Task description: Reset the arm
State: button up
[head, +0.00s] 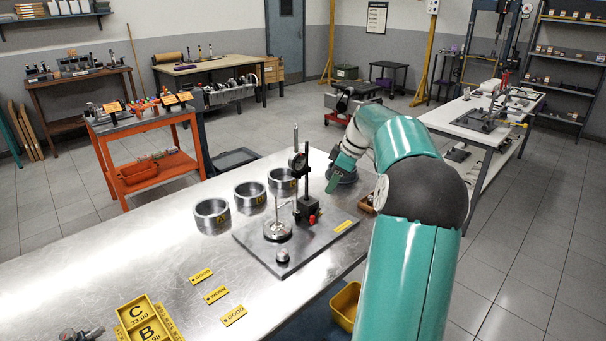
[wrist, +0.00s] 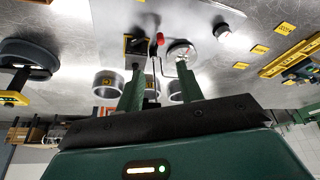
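My arm reaches forward over the right side of the steel bench (head: 150,245) in the head view, with its teal end bent down near the bench's far edge. My gripper (wrist: 160,72) shows in the wrist view with its two green fingers apart. Between and beyond the fingers I see the dial gauge stand and metal rings, at a distance, and nothing held. In the head view my gripper (head: 334,180) is small, just right of the gauge stand (head: 302,190), and its fingers are hard to make out there.
Metal rings (head: 212,213) stand left of the gauge stand on the bench. Yellow tags (head: 215,294) and a yellow bin (head: 140,312) lie in front. An orange cart (head: 105,165) stands back left; open floor lies right.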

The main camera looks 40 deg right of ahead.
jog(key=a+r+m+g+h, duration=0.1)
jog(key=a+r, duration=0.2)
jog(key=a, duration=1)
jog(key=a+r+m+h, duration=0.1)
jog(key=a+r, duration=0.2)
jog(key=a, duration=1)
jog(key=s+a+f+m+t, duration=0.1)
jog(key=s+a+f+m, duration=0.1)
jog(key=s+a, duration=0.7)
jog(key=s+a+f+m+t, duration=0.1)
jog(key=s+a+f+m, duration=0.1)
jog(key=s+a, duration=0.7)
jog(key=shift+s+f+t, duration=0.15)
jog(key=shift+f+t, duration=0.15)
jog(key=shift+f, duration=0.3)
